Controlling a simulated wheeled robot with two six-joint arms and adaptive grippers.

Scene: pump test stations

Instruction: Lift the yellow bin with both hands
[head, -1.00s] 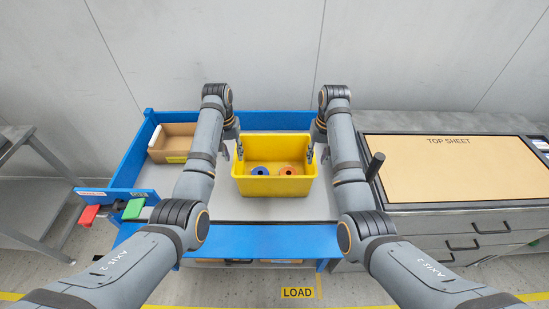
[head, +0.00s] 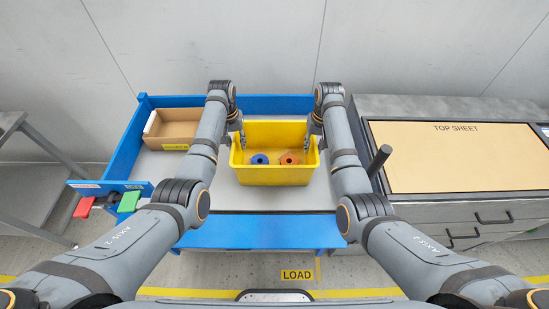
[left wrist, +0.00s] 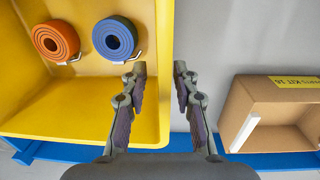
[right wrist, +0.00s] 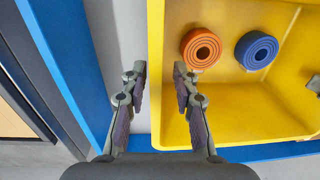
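The yellow bin (head: 275,177) stands upright on the grey top of a blue-edged bench and holds a blue ring (head: 260,159) and an orange ring (head: 289,159). My left gripper (left wrist: 159,72) is open at the bin's left end wall, one finger over the inside and one outside, with the rim in the gap. My right gripper (right wrist: 158,72) is open at the right end wall in the same way. The rim shows between the fingers in both wrist views, with a gap on each side. Whether the fingertips reach below the rim is hard to tell.
A cardboard box (head: 175,132) stands on the bench left of the bin. Red (head: 84,207) and green (head: 129,201) blocks sit at the bench's left front. A grey drawer cabinet with a tan top sheet (head: 460,160) and a dark upright handle (head: 378,162) stand right.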

